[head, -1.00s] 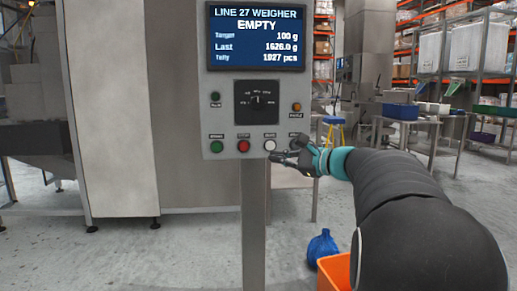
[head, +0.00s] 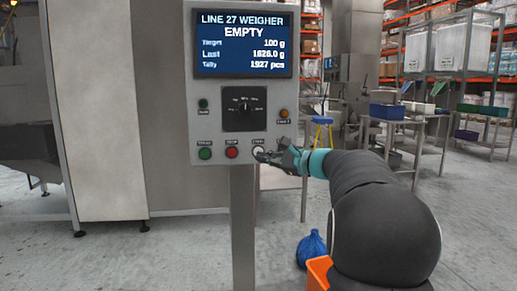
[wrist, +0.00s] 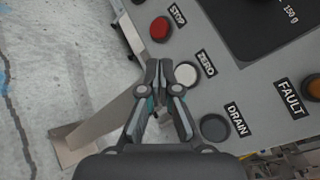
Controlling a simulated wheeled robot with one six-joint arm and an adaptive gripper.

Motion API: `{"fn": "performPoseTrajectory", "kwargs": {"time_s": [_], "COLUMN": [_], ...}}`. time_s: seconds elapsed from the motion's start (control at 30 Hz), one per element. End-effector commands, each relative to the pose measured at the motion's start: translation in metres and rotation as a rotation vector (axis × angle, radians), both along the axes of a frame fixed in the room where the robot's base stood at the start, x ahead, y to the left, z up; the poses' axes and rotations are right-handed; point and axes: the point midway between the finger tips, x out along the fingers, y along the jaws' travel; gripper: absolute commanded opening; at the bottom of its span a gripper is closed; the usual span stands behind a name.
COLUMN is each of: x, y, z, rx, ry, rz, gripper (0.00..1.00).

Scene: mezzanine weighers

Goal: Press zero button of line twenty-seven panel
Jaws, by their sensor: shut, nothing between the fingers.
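The line 27 weigher panel (head: 213,125) is a grey box on a post, its screen reading EMPTY. The white zero button (head: 258,150) is at the right of its bottom row, by the red stop button (head: 232,152). The wrist view shows the ZERO label and the white button (wrist: 187,74). My gripper (head: 264,157) is shut and empty, its tips at the lower edge of the button in the head view. In the wrist view the fingertips (wrist: 159,66) appear just left of the button. I cannot tell whether they touch it.
A dark drain button (wrist: 214,127) and an amber fault button (wrist: 314,88) sit near the zero button. The green button (head: 205,153) is left of stop.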

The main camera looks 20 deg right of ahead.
Motion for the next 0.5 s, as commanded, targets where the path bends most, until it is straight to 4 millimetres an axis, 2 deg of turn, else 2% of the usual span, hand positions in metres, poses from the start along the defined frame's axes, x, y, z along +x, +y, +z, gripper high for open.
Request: {"fn": "performPoseTrajectory", "kwargs": {"time_s": [0.2,0.5], "x": [0.021,0.031], "y": [-0.006,-0.009], "z": [0.001,0.000], "rx": [0.001,0.000], "ry": [0.001,0.000], "rz": [0.001,0.000], "gripper": [0.00,0.00]}}
